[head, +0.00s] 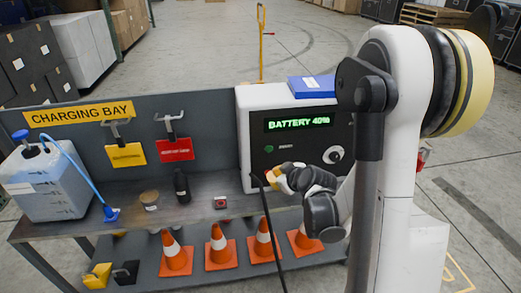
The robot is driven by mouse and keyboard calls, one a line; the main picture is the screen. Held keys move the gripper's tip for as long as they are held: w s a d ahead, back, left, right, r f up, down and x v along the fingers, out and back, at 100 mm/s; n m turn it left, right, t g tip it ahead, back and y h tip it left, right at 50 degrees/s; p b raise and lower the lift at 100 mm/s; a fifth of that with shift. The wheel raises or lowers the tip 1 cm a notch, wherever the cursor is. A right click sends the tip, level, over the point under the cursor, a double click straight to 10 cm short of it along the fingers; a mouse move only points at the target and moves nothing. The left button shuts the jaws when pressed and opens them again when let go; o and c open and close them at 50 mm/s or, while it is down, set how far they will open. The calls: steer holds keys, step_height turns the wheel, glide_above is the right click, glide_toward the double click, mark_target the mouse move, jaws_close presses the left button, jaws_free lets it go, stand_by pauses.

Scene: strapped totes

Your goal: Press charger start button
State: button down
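The charger is a white box (243,140) with a dark front panel (305,143), standing at the right end of the bench. Its green display (297,124) reads "BATTERY 40%". A small round green button (268,149) sits at the panel's left, with small green writing beside it. My wrist hides the panel's lower middle.
A black cable (268,225) hangs in front of the bench by my gripper. The bench (120,207) holds a small red-topped box (220,202), a dark bottle (182,187) and a white jug (45,185). Orange cones (220,248) stand below. A blue folder (312,86) lies atop the charger.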

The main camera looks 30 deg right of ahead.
steer(key=p, duration=0.1)
glide_toward(265, 155)
step_height(265, 155, down, 4)
steer(key=w, duration=0.2)
steer(key=shift+w+a+r, duration=0.15)
steer(key=shift+w+r, duration=0.1)
steer(key=shift+w, duration=0.6)
steer(key=shift+w, duration=0.15)
stand_by(0.8)
steer(key=shift+w, duration=0.25)
steer(key=shift+w+d, duration=0.25)
steer(key=shift+w, duration=0.1)
stand_by(0.7)
steer(key=shift+s, duration=0.15)
steer(key=shift+s+a+b, duration=0.25)
steer(key=shift+s+b, duration=0.1)
steer(key=shift+s, duration=0.25)
steer(key=shift+s, duration=0.15)
